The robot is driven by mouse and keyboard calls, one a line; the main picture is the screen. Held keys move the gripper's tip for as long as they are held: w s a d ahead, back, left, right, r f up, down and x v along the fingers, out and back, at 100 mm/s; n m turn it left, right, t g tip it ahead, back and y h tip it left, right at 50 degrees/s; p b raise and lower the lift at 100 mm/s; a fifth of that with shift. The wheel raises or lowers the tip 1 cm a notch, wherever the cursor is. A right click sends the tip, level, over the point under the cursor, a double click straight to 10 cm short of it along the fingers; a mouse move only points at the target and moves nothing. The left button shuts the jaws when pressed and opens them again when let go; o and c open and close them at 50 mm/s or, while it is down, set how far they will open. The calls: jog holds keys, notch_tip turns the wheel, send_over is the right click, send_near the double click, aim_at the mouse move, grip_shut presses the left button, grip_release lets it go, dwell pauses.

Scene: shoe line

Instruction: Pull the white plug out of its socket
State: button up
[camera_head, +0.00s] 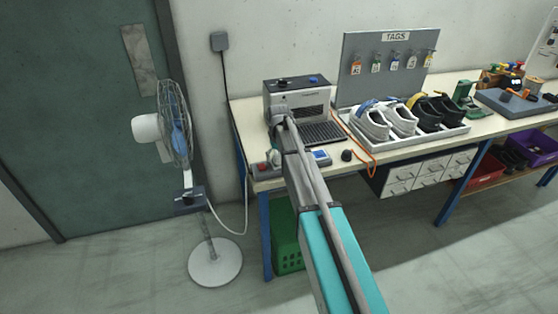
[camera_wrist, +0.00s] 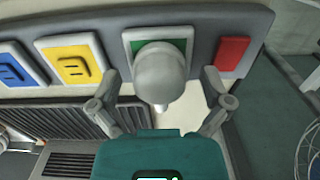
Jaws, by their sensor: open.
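The white plug (camera_wrist: 160,72), pale grey-white and rounded, sits in the green-framed socket (camera_wrist: 130,42) of a grey socket strip (camera_wrist: 205,22) in the wrist view. My gripper (camera_wrist: 160,85) is open, with one finger on each side of the plug. Gaps show between the fingers and the plug, so it is not held. In the head view the strip (camera_head: 262,168) lies at the bench's front left edge. My arm hides its middle there, and I cannot make out the plug or the fingertips.
A blue socket (camera_wrist: 18,65) and a yellow socket (camera_wrist: 73,57) are left of the plug; a red switch (camera_wrist: 232,52) is right. A fan (camera_head: 175,125) stands left of the bench. A shoe tray (camera_head: 405,142) is right.

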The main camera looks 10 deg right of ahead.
dwell(0.9)
jog(key=c, duration=1.4)
jog(key=shift+o, duration=0.2)
jog(key=shift+r, duration=0.1)
jog(key=shift+r+p, duration=0.55)
jog(key=shift+p, duration=0.1)
jog(key=shift+r, duration=0.1)
jog(key=shift+r+p, duration=2.1)
jog(key=shift+p, duration=0.1)
jog(key=shift+r, duration=0.15)
